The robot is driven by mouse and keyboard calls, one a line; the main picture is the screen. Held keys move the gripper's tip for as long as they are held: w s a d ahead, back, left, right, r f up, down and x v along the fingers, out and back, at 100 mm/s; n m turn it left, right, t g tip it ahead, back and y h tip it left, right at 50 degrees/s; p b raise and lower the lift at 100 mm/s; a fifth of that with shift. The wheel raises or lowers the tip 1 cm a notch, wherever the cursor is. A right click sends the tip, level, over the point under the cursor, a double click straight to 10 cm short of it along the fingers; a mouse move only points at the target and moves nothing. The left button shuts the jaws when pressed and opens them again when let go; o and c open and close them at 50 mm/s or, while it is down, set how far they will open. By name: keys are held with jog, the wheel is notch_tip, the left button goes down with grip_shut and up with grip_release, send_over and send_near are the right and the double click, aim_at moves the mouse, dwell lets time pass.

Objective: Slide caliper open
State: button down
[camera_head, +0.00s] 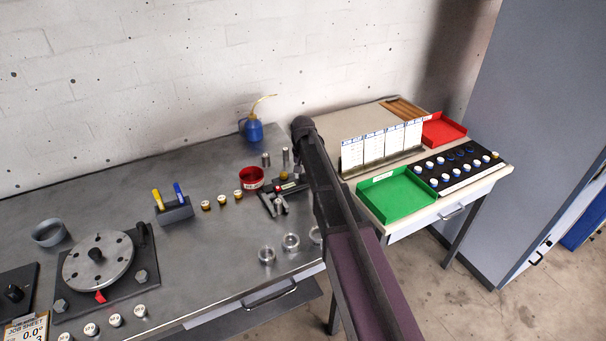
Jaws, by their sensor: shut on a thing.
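What looks like the caliper (268,204) lies on the steel bench, just left of my arm. Its grey metal jaw-like parts point toward the front of the bench. A dark block (287,188) with small red and green marks sits against it, and its right end passes behind my arm. I cannot tell how far the caliper is open. My arm crosses the view from the lower right up to the middle.
A red round bowl (251,178) and small metal cylinders (266,159) stand behind the caliper. Clear rings (290,242) lie in front. A rotor disc (98,261) is at left. A green tray (397,196) and a red tray (443,129) stand on the right table.

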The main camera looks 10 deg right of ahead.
jog(key=shift+w+d, duration=0.25)
jog(key=shift+d, duration=0.5)
jog(key=shift+w+d, duration=0.25)
jog(key=shift+d, duration=0.5)
jog(key=shift+c, duration=1.8)
grip_release()
jog(key=shift+a, duration=0.2)
